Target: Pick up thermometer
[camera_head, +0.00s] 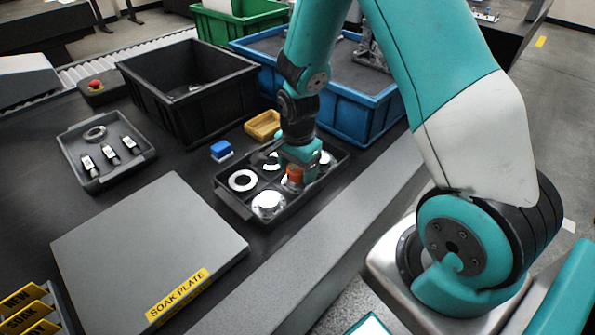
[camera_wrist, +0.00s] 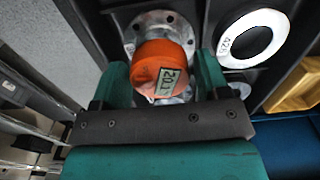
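The thermometer looks to be the orange, rounded body with a small display (camera_wrist: 163,72), seen in the wrist view in front of a silver flanged part (camera_wrist: 160,24). In the head view the orange body (camera_head: 295,173) shows in the dark compartment tray (camera_head: 237,207), below my gripper (camera_head: 298,160). In the wrist view my gripper (camera_wrist: 164,75) has one teal finger on each side of the orange body. The fingers look very close to it, but whether both touch it is not clear. The lower part of the thermometer is hidden.
White rings (camera_head: 242,180) and another silver part (camera_head: 268,205) share the tray. A blue bin (camera_head: 350,118) and a black bin (camera_head: 150,98) are behind. The soak plate (camera_head: 150,250) lies front left.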

